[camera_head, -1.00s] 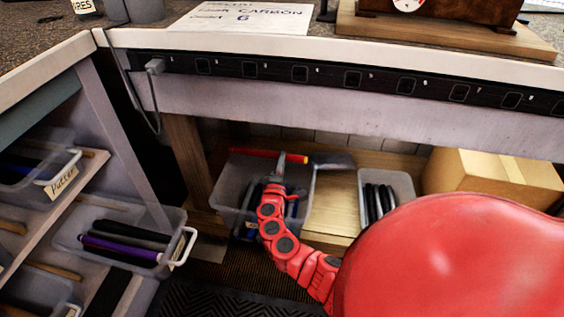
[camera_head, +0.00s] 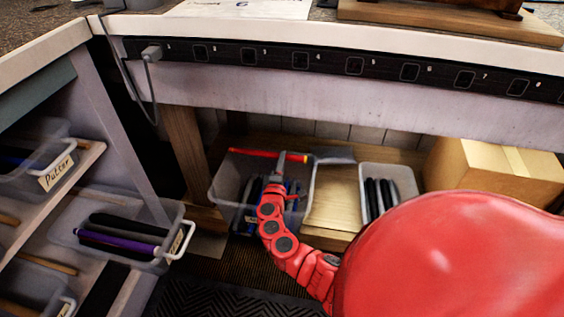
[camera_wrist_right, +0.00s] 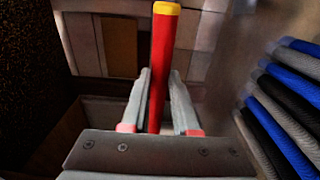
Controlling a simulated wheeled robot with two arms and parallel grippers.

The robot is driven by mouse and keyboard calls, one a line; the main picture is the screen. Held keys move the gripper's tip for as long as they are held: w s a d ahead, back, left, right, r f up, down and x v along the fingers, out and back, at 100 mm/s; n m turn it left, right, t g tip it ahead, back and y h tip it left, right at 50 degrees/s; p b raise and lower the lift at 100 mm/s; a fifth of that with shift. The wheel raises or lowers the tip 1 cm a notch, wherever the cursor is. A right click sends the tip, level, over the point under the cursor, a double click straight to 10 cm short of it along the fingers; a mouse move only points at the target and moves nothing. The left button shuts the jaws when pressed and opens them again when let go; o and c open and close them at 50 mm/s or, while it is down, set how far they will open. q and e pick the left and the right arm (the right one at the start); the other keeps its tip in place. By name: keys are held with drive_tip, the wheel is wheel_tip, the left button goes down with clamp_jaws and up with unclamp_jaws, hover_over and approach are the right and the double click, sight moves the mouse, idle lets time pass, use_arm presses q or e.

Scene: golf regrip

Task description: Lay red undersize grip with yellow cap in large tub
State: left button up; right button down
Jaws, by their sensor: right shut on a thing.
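The red grip (camera_head: 256,153) is held level across the back of the large clear tub (camera_head: 226,186) on the low shelf under the bench. Its yellow cap (camera_wrist_right: 167,8) shows at the far end in the right wrist view. My right gripper (camera_head: 281,163) is shut around the grip, over the tub. The wrist view shows the red grip (camera_wrist_right: 160,75) between the two fingers. Several blue, black and grey grips (camera_wrist_right: 285,110) lie to the right in that view. My arm hides part of the tub's contents in the head view. My left gripper is out of view.
A smaller clear tub (camera_head: 408,178) with black grips stands right of the large one, past a wooden board (camera_head: 335,200). A cardboard box (camera_head: 490,170) is farther right. The bench apron (camera_head: 300,95) hangs above. Shelf bins, one labelled Putter (camera_head: 57,172), stand at left.

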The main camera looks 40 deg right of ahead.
drive_tip(key=c, duration=0.6)
unclamp_jaws()
drive_tip(key=p+v, duration=0.3)
drive_tip(key=v, duration=1.4)
drive_tip(key=shift+a, duration=0.15)
drive_tip(key=shift+s, duration=0.15)
